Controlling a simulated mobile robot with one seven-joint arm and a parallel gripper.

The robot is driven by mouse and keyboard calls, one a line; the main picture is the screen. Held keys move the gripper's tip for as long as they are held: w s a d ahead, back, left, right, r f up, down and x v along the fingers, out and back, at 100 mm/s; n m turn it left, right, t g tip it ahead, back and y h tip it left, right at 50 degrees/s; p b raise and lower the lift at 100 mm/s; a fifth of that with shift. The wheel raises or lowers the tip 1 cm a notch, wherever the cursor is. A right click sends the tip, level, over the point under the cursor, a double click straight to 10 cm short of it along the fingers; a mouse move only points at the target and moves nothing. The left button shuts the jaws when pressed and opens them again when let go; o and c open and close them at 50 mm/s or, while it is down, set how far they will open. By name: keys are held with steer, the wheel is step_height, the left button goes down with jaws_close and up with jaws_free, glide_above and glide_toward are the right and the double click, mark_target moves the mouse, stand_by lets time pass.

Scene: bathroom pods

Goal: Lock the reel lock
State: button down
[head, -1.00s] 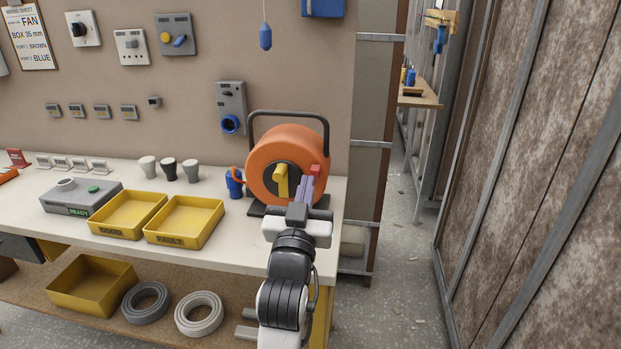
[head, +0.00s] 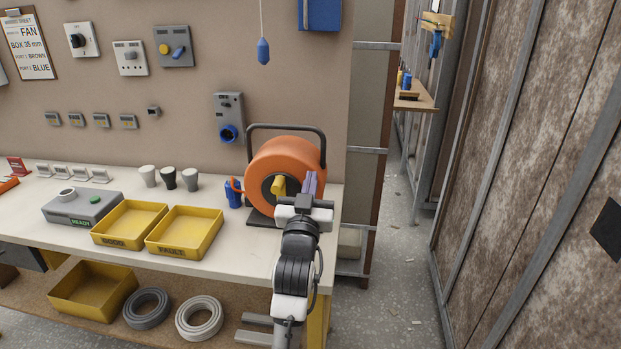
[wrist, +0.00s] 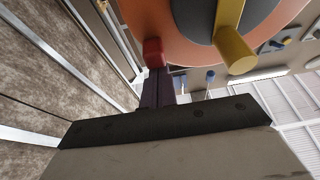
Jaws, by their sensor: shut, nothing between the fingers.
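The orange cable reel (head: 280,160) stands upright on the bench's right end, with a yellow crank handle (head: 279,185) on its dark hub. Its red reel lock (wrist: 153,52) shows in the wrist view on the reel's edge, left of the yellow handle (wrist: 235,48). In the head view the lock is hidden behind my fingers. My gripper (head: 311,183) is shut and empty in front of the reel's right side. In the wrist view the purple fingertips (wrist: 156,75) point at the red lock and overlap its lower edge; I cannot tell whether they touch.
A black carry frame (head: 286,127) arches over the reel. A blue object (head: 234,194) stands left of it. Yellow trays (head: 185,232) sit further left on the bench (head: 230,262).

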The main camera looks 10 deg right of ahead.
steer(key=shift+f, duration=0.1)
step_height(320, 180, down, 3)
steer(key=b, duration=0.3)
stand_by(0.4)
step_height(320, 180, up, 5)
steer(key=p, duration=0.4)
steer(key=b+v, duration=0.4)
steer(key=v, duration=0.6)
steer(key=shift+f+b, duration=0.3)
steer(key=shift+b, duration=0.05)
steer(key=shift+s, duration=0.1)
